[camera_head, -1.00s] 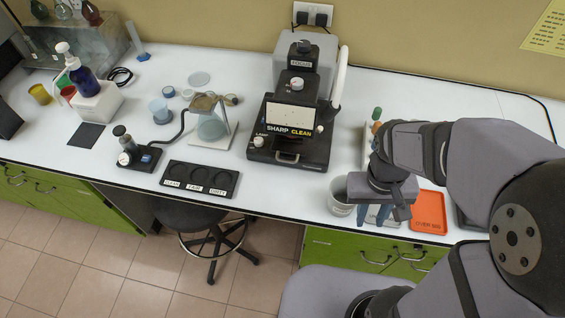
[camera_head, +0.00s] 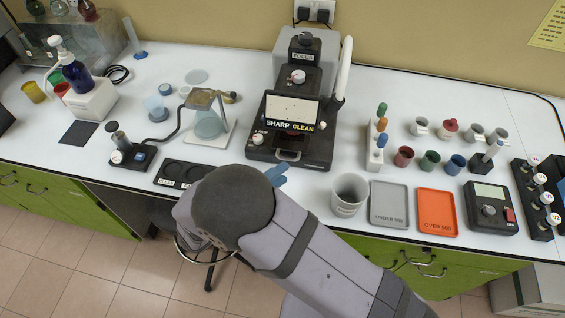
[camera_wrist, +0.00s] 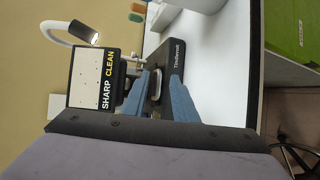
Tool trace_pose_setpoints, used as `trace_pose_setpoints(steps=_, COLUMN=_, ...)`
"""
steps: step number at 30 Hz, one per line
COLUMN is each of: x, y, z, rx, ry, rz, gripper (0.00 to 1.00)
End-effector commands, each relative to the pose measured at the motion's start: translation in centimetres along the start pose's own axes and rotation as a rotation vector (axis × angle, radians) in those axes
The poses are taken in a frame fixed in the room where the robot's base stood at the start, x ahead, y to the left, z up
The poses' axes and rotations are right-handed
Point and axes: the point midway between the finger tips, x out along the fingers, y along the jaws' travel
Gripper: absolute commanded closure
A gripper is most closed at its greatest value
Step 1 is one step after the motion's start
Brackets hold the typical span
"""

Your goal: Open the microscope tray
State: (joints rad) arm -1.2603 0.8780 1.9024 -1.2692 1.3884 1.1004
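The black microscope (camera_head: 302,85) stands at the back of the bench, its screen reading "SHARP CLEAN". The tray's light metal handle (camera_head: 288,155) sits at the front of its base. My gripper (camera_head: 277,175) is just in front of it; my arm hides most of the gripper. In the wrist view my gripper (camera_wrist: 160,88) is open, its two blue fingers apart, with the handle (camera_wrist: 156,84) showing in the gap between them. I cannot tell whether a finger touches the handle. The screen (camera_wrist: 95,80) also shows there, turned sideways.
A grey cup (camera_head: 348,195), a grey tray (camera_head: 389,205) and an orange tray (camera_head: 437,212) stand to the right. A black holder (camera_head: 175,172) and a stand with a flask (camera_head: 208,122) lie to the left. The bench's front edge runs below the microscope.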

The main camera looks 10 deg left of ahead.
Motion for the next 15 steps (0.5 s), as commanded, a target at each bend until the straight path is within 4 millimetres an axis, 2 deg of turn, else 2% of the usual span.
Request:
trace_pose_setpoints(steps=1, x=-0.6, y=-0.5, z=-0.8, rx=-0.009, ry=0.042, rz=0.033, gripper=0.74)
trace_pose_setpoints(steps=5, x=-1.3, y=-0.9, z=-2.1, rx=-0.01, ry=0.105, rz=0.079, gripper=0.74)
trace_pose_setpoints(steps=11, x=-1.4, y=-0.9, z=-2.4, rx=-0.009, ry=0.119, rz=0.089, gripper=0.74)
trace_pose_setpoints(steps=15, x=-0.5, y=-0.7, z=-2.4, rx=-0.01, ry=0.116, rz=0.087, gripper=0.74)
